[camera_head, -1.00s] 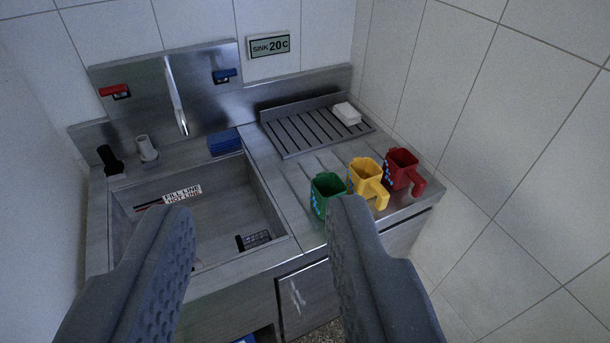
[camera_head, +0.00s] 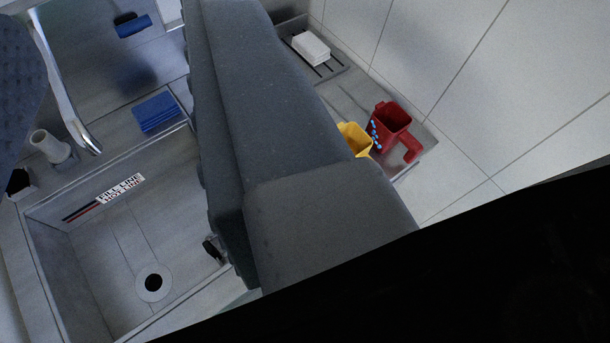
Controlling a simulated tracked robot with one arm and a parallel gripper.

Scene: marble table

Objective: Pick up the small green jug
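The small green jug is not visible now; my right finger covers the counter beside the yellow jug. The yellow jug (camera_head: 354,138) is partly hidden behind that finger. The red jug (camera_head: 389,127), with blue marks on its side, stands to its right on the metal counter. My gripper (camera_head: 120,60) is open, with one finger at the left edge and the other large across the middle of the view.
The sink basin (camera_head: 104,230) with a fill-line label lies below left. A tap (camera_head: 66,85), a white upright fitting (camera_head: 50,146) and a blue sponge-like block (camera_head: 155,112) stand near its back edge. A white block (camera_head: 311,48) sits on the drainer. Tiled wall closes the right side. A black area covers the lower right.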

